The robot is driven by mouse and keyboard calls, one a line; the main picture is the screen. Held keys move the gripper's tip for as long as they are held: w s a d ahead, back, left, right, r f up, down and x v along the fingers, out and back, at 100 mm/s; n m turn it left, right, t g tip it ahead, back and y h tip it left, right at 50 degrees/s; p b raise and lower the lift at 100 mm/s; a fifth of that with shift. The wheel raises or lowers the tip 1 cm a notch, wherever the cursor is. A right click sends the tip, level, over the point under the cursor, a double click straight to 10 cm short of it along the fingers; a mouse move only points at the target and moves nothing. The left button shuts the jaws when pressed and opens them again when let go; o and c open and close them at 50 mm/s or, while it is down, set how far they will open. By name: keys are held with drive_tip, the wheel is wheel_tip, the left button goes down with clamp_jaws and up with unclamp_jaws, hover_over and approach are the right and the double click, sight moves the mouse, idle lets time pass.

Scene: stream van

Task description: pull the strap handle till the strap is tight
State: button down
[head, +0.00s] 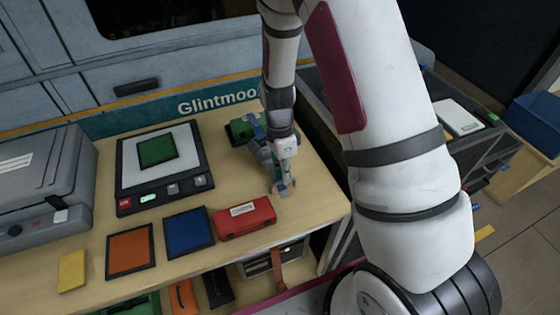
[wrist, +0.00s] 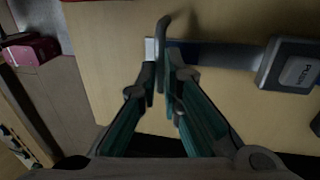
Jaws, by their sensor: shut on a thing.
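In the wrist view a dark blue strap (wrist: 220,55) runs straight from a grey buckle (wrist: 292,66) marked PUSH, at right, to a thin, curved grey handle (wrist: 163,30). A small white piece (wrist: 150,49) shows just left of the handle. My gripper (wrist: 161,75) is shut on the strap handle, its teal-sided fingers close together. In the head view my gripper (head: 283,188) is low over the right part of the wooden bench. A green case (head: 240,131) with a blue strap part (head: 256,124) stands behind it, partly hidden by my arm.
A red case (head: 245,217) lies at the front edge, left of my gripper. Blue (head: 187,232) and orange (head: 130,251) pads, a scale (head: 125,193) and a grey case (head: 40,185) are further left. Bare bench lies right of my gripper.

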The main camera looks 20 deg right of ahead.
drive_tip(key=shift+s, duration=0.15)
drive_tip(key=c, duration=1.7)
unclamp_jaws()
drive_tip(key=r, duration=0.4)
drive_tip(key=w+r, duration=0.1)
drive_tip(key=r, duration=0.3)
drive_tip(key=w+r, duration=0.1)
drive_tip(key=r, duration=0.2)
drive_tip(key=shift+w+r, duration=0.2)
drive_tip(key=shift+r, duration=0.2)
drive_tip(key=shift+r, duration=0.1)
